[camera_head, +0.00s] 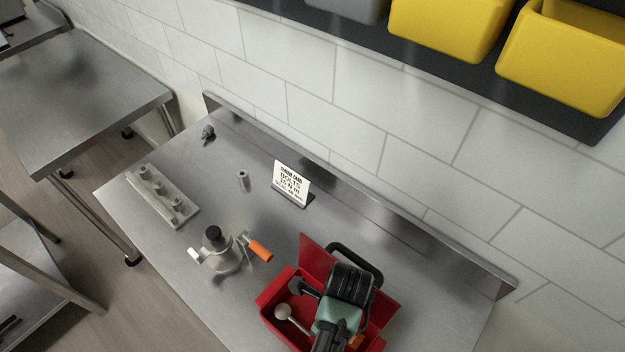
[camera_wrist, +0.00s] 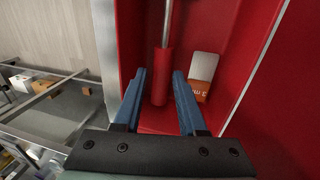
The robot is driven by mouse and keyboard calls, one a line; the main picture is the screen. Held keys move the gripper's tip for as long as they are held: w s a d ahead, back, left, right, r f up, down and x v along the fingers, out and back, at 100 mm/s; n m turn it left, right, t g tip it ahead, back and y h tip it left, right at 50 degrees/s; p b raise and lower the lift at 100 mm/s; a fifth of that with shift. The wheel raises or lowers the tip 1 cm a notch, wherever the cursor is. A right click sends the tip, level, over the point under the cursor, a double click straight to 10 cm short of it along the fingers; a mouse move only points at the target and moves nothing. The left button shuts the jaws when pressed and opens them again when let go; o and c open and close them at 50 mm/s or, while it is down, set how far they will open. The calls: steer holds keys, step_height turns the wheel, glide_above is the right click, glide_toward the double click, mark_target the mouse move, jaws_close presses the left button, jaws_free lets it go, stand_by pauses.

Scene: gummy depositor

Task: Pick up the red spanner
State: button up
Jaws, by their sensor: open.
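The red spanner appears in the wrist view as a red handle (camera_wrist: 162,78) with a grey metal shaft, lying inside the red toolbox (camera_wrist: 128,30). My gripper (camera_wrist: 159,80) is open, with its two blue fingers on either side of the handle. Gaps show between the handle and both fingers; I cannot tell how far the handle lies below the fingertips. In the head view the open red toolbox (camera_head: 268,314) is at the bottom centre, and my arm covers much of it.
A metal fitting with an orange handle (camera_head: 222,252), a pegged block (camera_head: 160,196) and a sign card (camera_head: 291,182) stand on the steel bench (camera_head: 215,310). Yellow bins (camera_head: 445,25) hang above.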

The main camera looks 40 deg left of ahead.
steer(key=shift+s+a+f+p, duration=0.1)
steer(key=shift+s+f+p, duration=0.15)
steer(key=shift+f, duration=1)
steer(key=shift+s+f+p, duration=0.1)
steer(key=shift+f+p, duration=0.2)
steer(key=shift+f, duration=0.9)
jaws_close()
